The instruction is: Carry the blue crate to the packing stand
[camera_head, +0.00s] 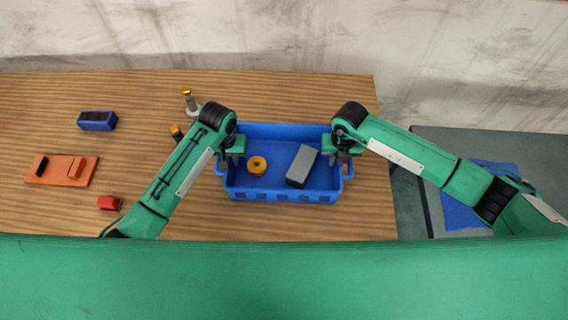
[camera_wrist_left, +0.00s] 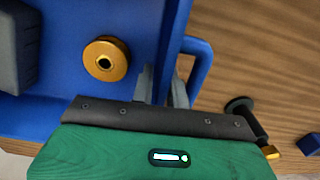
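The blue crate (camera_head: 270,196) sits on the wooden table, with a handle on its left and right sides. It holds a yellow ring-shaped part (camera_head: 257,165) and a grey block (camera_head: 301,165). My left gripper (camera_head: 232,160) is at its left side. In the left wrist view the fingers (camera_wrist_left: 162,90) stand close together on either side of the crate wall, by the handle (camera_wrist_left: 207,62). My right gripper (camera_head: 342,160) is at the right side; its grip is too small to judge. A dark grey-green stand (camera_head: 414,205), likely the packing stand, is at the right, partly hidden by my right arm.
A blue patch (camera_head: 460,215) lies on the stand. A wall is behind.

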